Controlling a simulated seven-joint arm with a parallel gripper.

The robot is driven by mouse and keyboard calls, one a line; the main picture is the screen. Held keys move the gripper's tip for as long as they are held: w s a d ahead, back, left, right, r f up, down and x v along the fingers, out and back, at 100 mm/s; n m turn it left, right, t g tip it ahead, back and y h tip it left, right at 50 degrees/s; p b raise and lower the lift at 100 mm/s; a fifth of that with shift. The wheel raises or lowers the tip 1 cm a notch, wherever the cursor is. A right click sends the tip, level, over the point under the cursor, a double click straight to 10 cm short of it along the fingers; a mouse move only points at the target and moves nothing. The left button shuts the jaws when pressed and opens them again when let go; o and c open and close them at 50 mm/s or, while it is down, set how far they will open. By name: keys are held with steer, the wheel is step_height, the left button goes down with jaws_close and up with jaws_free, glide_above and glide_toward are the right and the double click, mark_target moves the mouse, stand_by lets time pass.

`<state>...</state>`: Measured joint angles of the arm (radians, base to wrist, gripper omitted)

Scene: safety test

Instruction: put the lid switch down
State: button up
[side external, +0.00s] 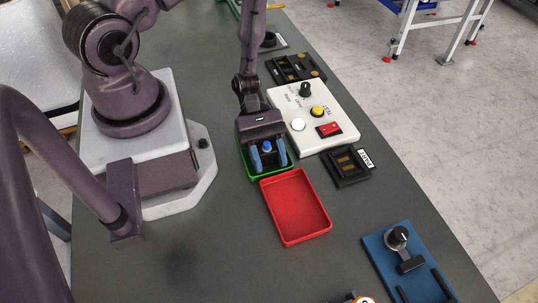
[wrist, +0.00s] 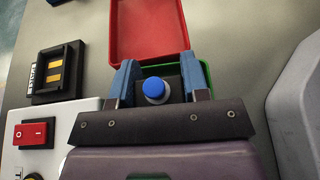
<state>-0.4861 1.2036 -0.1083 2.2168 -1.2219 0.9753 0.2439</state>
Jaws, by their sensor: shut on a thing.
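My gripper (side external: 268,157) is shut on a small part with a round blue cap and a pale collar, which I take to be the lid switch (side external: 267,146). In the wrist view the lid switch (wrist: 155,88) sits between the two blue fingers (wrist: 158,84), cap facing the camera. My gripper is over or inside a green tray (side external: 271,177); part of the green tray's rim (wrist: 207,72) shows behind the fingers. The lower part of the switch is hidden, so I cannot tell whether it touches the tray floor.
An empty red tray (side external: 297,206) lies directly beside the green one. A pale control box (side external: 340,112) with a knob, buttons and a red rocker stands to the right. A black labelled holder (side external: 347,166) and a blue fixture (side external: 385,262) are nearby. Bare table lies below the red tray.

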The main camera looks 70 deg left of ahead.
steer(key=o, duration=0.7)
steer(key=shift+r, duration=0.1)
steer(key=v, duration=0.3)
steer(key=shift+r, duration=0.45)
step_height(320, 180, up, 6)
step_height(320, 180, up, 26)
steer(key=m+t+y, duration=0.6)
steer(key=m+y, duration=0.8)
steer(key=m, duration=0.4)
glide_above(267, 149)
steer(key=s+a, duration=0.2)
steer(key=a, duration=0.5)
steer(key=shift+w+f, duration=0.1)
steer(key=shift+f, duration=0.1)
